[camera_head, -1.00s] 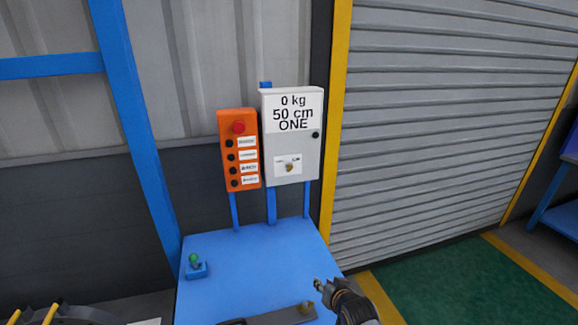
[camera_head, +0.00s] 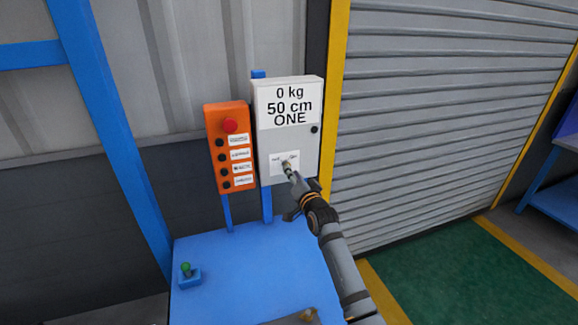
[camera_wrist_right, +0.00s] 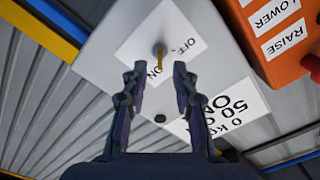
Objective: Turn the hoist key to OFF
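The hoist key (camera_wrist_right: 159,57) is a small brass key at the label with OFF and ON on the grey control box (camera_head: 270,140). In the right wrist view it stands between and just beyond the two fingertips. I cannot tell for certain which word it points to. My right gripper (camera_head: 289,170) is in front of the key label in the head view and mostly hides the key there. In the right wrist view my right gripper (camera_wrist_right: 158,76) has its dark fingers apart, with a gap on both sides of the key. My left gripper is not in view.
An orange button pendant (camera_head: 213,140) with a red button stands left of the box. The box display reads 0 kg, 50 cm, ONE. A blue table (camera_head: 240,265) below carries a green-topped joystick (camera_head: 187,271). A grey shutter (camera_head: 440,120) is at right.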

